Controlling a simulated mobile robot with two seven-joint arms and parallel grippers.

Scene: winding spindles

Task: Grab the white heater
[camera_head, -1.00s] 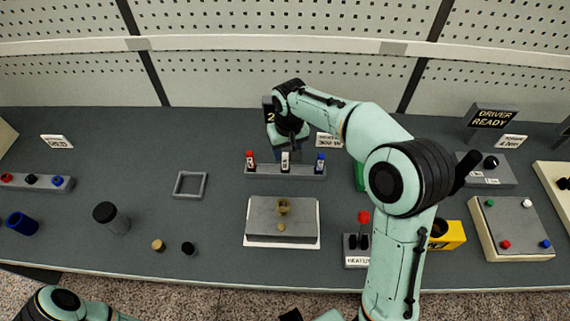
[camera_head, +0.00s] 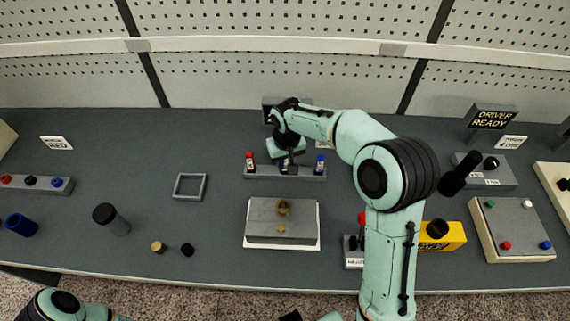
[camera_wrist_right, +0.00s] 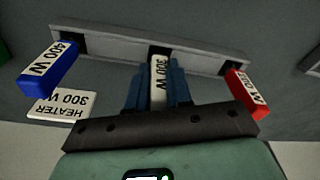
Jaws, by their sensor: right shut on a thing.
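The white heater (camera_wrist_right: 159,80), marked 300 W, stands in the middle slot of the grey rack (camera_wrist_right: 120,41) in the right wrist view. My right gripper (camera_wrist_right: 158,88) is shut on it, with one finger on each side. In the head view the right gripper (camera_head: 287,162) comes down over the middle of the rack (camera_head: 304,173) and mostly hides the white heater. Only part of my left arm shows at the bottom left; its gripper is out of view.
A red heater (camera_head: 249,161) and a blue heater (camera_head: 320,163) stand close on either side in the rack. A heater card (camera_wrist_right: 62,105) lies near it. A grey block (camera_head: 262,230) on a white plate sits in front. A grey square frame (camera_head: 190,186) lies left.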

